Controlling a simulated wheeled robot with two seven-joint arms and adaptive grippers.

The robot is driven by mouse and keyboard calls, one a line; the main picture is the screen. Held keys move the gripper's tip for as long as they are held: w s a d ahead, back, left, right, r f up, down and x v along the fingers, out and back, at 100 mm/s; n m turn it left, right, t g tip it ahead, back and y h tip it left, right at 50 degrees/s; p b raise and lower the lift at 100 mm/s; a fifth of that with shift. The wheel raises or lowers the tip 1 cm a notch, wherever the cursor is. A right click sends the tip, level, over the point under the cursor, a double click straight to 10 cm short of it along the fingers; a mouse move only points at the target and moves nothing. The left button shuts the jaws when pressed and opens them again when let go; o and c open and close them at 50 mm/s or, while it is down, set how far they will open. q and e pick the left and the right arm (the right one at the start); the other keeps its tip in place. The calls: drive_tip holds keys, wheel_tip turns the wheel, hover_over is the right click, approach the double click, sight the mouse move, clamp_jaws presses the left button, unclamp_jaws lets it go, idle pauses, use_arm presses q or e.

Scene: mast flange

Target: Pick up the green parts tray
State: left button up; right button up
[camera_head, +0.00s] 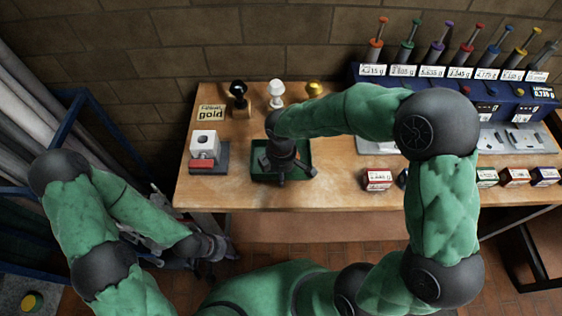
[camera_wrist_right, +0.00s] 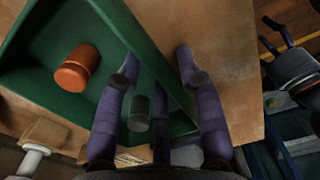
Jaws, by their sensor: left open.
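The green parts tray (camera_head: 304,151) lies on the wooden bench, left of its middle, partly hidden by my right arm and gripper. In the right wrist view the tray (camera_wrist_right: 30,55) holds an orange-brown cylinder (camera_wrist_right: 77,67) and a dark cylinder (camera_wrist_right: 139,113). My right gripper (camera_head: 285,173) is at the tray. In its wrist view the right gripper (camera_wrist_right: 160,62) is open, one finger inside the tray and one outside, with a side wall between them. Whether the fingers touch the wall I cannot tell. My left gripper (camera_head: 212,246) is open and empty, in front of the bench's left end.
A white-and-red block on a grey base (camera_head: 205,150) stands just left of the tray. Behind are a "gold" sign (camera_head: 211,113) and black, white and gold knobbed pieces (camera_head: 276,94). Small labelled boxes (camera_head: 377,180) and a blue rack (camera_head: 455,88) are on the right.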

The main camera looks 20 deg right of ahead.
clamp_jaws()
drive_tip(key=shift+r, duration=0.2)
drive_tip(key=shift+w+r, duration=0.1)
drive_tip(key=shift+r, duration=0.45)
wheel_tip(320, 180, up, 2)
drive_tip(key=shift+r+p, duration=0.1)
drive_tip(key=shift+p, duration=0.5)
drive_tip(key=s+a+r+p, duration=0.4)
drive_tip(key=s+a+r, duration=0.5)
drive_tip(key=s+r, duration=0.15)
drive_tip(key=w+d+f+m, duration=0.4)
drive_tip(key=w+m, duration=0.1)
drive_tip(key=w+d+f+m, duration=0.4)
drive_tip(key=w+d+m, duration=0.1)
drive_tip(key=w+d+f+m, duration=0.4)
drive_tip(key=w+d, duration=0.1)
drive_tip(key=shift+w+d+m, duration=0.15)
drive_tip(key=shift+w+m, duration=0.15)
drive_tip(key=shift+m, duration=0.1)
